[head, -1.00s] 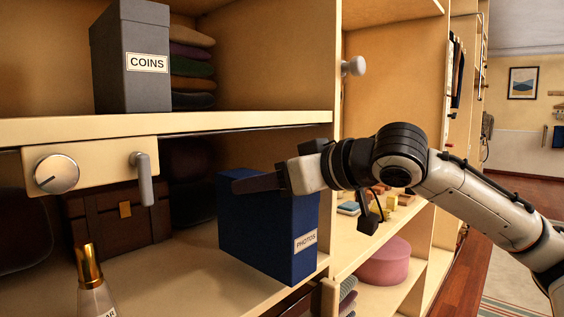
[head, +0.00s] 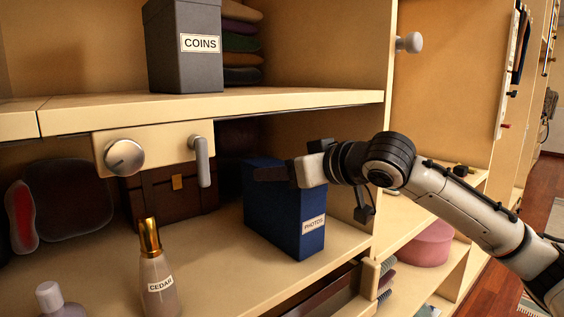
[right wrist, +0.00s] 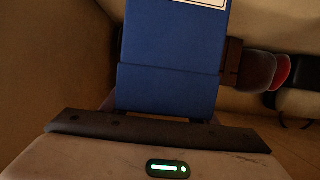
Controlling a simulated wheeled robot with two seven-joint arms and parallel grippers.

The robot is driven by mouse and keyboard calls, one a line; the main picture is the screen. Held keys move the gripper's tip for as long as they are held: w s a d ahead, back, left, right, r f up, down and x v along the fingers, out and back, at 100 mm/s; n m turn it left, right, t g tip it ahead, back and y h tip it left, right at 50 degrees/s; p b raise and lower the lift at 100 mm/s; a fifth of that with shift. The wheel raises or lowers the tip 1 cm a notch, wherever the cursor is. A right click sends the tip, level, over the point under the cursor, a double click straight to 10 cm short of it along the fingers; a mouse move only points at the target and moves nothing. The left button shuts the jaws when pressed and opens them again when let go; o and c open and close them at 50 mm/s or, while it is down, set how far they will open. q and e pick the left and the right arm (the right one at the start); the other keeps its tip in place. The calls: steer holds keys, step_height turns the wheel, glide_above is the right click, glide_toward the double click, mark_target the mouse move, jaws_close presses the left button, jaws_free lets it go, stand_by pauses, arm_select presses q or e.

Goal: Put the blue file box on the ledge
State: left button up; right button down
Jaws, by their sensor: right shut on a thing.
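The blue file box (head: 270,215) with a "PHOTOS" label stands upright in the lower compartment, left of the wooden upright. My right gripper (head: 272,174) is shut on its upper part. In the right wrist view the blue box (right wrist: 170,85) fills the middle, beyond the dark finger (right wrist: 140,130). I cannot tell whether the box's base touches the lower shelf (head: 215,262). A pale shelf ledge (head: 290,101) runs above it and carries the grey "COINS" box (head: 182,60). My left gripper is not in view.
A panel with a round dial (head: 124,157) and a lever (head: 200,160) hangs under the upper shelf. A "CEDAR" bottle (head: 158,275) and another bottle (head: 57,302) stand in front. A brown case (head: 180,200) is behind. The upper shelf right of the grey box has bare room in front.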

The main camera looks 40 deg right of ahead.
steer(key=shift+r, duration=0.35)
steer(key=c, duration=1)
jaws_free()
steer(key=shift+f, duration=0.35)
steer(key=shift+o, duration=1.4)
steer(key=shift+s+r, duration=0.1)
steer(key=a+b+v, duration=0.1)
steer(key=b+v, duration=0.4)
steer(key=v, duration=0.6)
steer(key=shift+s+d+r, duration=0.15)
steer(key=shift+s+d, duration=0.25)
steer(key=shift+d, duration=0.1)
